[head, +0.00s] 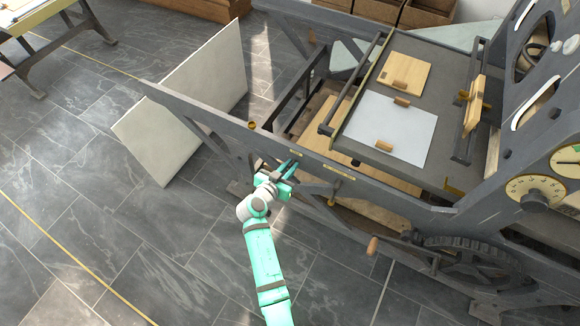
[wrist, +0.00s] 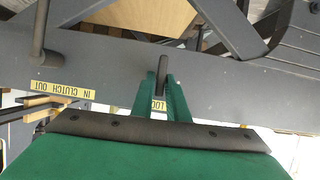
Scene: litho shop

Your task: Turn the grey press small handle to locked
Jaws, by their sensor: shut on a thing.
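The grey press (head: 228,120) stands across the middle and right of the head view. My gripper (head: 291,169) is at the outer face of its long side rail. In the wrist view, my gripper's green fingers (wrist: 161,92) are shut on the small handle (wrist: 161,70), a short dark lever. It points up in that picture, against the grey rail. A yellow label (wrist: 158,104) shows between the fingers; only its letters "LO" can be read, the rest is hidden. The handle is hard to make out in the head view.
Another lever (wrist: 40,35) and the clutch label (wrist: 62,89) are left of my gripper in the wrist view. A large gear wheel (head: 470,262) and a wooden crank grip (head: 373,246) are to the right. Pale slabs (head: 205,85) lean at left. The front floor is clear.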

